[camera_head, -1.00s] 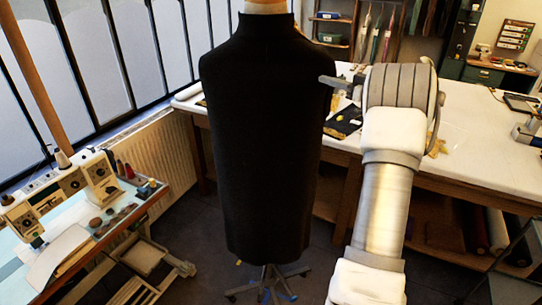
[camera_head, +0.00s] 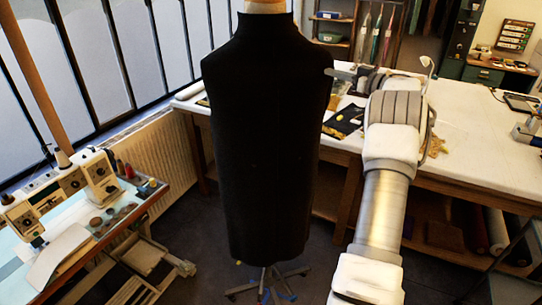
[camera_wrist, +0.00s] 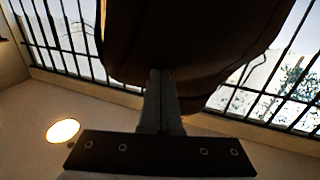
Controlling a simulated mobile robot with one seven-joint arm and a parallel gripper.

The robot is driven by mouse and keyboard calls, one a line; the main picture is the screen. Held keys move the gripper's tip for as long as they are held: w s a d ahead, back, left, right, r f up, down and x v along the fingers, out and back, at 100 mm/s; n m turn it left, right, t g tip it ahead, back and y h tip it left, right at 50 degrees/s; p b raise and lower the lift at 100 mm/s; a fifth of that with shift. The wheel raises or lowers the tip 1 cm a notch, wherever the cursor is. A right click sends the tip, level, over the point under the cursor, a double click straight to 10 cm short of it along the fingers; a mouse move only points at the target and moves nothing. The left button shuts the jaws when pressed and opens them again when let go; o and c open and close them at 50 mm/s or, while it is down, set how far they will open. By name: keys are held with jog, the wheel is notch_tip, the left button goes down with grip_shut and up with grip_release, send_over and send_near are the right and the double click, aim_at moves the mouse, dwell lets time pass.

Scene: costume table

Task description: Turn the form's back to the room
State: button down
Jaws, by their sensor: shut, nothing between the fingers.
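The black dress form (camera_head: 268,140) stands upright in the middle of the head view on a wheeled base (camera_head: 268,285). It has a high neck and a pale wooden top. My gripper (camera_head: 332,72) reaches in from the right, with its tip at the upper right edge of the form, near the shoulder. In the wrist view my gripper (camera_wrist: 160,78) is shut with nothing between its fingers, and its tips meet the dark lower outline of the form (camera_wrist: 190,35). I cannot tell for certain whether they touch it.
A white worktable (camera_head: 470,140) stands behind and to the right, under my arm. A sewing machine (camera_head: 70,195) stands on a table at left. A small wooden cart (camera_head: 145,260) and a radiator (camera_head: 160,150) are left of the form. Dark floor shows around the base.

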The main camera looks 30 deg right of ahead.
jog(key=shift+w+d+f, duration=0.2)
jog(key=shift+w+d, duration=1)
jog(key=shift+w, duration=0.3)
jog(key=shift+f, duration=0.1)
jog(key=s+a+b+v, duration=0.1)
jog(key=b+v, duration=0.3)
jog(key=v, duration=0.8)
jog(key=shift+s+a+b, duration=0.25)
jog(key=shift+a+b, duration=0.1)
jog(key=shift+a, duration=0.2)
